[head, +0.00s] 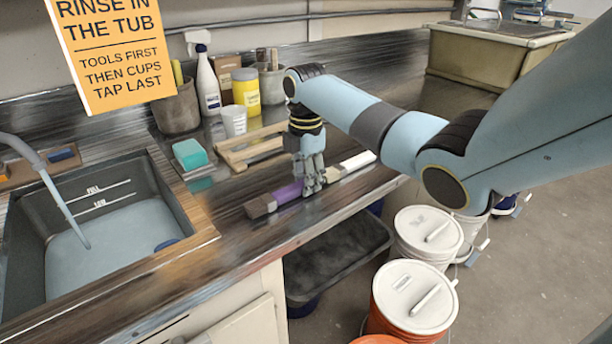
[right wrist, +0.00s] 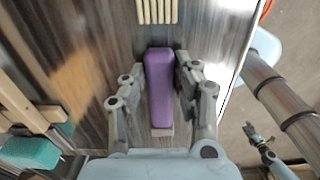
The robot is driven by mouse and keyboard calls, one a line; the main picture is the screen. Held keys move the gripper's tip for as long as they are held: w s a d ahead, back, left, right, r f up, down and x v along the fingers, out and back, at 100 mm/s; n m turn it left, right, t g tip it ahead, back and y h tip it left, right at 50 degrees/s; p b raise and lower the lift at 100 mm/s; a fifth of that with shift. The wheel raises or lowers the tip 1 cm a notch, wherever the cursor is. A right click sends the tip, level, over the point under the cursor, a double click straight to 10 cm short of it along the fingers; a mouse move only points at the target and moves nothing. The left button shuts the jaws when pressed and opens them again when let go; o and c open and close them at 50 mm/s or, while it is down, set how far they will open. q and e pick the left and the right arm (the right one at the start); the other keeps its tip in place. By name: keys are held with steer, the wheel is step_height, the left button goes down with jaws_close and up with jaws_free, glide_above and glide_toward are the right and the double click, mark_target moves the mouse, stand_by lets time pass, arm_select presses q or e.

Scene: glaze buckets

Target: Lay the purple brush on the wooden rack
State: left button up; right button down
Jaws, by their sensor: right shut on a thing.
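The purple brush (head: 287,194) is at the counter's front part, its bristle end (head: 261,207) pointing left toward the sink. My right gripper (head: 312,182) is shut on its purple handle from above. In the right wrist view the handle (right wrist: 159,82) lies between the fingers of my right gripper (right wrist: 160,95). The brush is on or just above the counter; I cannot tell which. A small claw, perhaps my left gripper (right wrist: 262,143), shows at lower right in the wrist view.
A white flat item (head: 352,162) lies right of the gripper. A teal sponge (head: 190,154) is left of the rack. A white cup (head: 234,121), yellow jar (head: 246,91) and spray bottle (head: 208,83) stand behind. The sink (head: 110,225) is left; lidded buckets (head: 415,296) stand below the counter.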

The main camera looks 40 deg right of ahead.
steer(key=shift+f, duration=0.1)
steer(key=shift+f, duration=0.1)
steer(key=c, duration=1)
jaws_free()
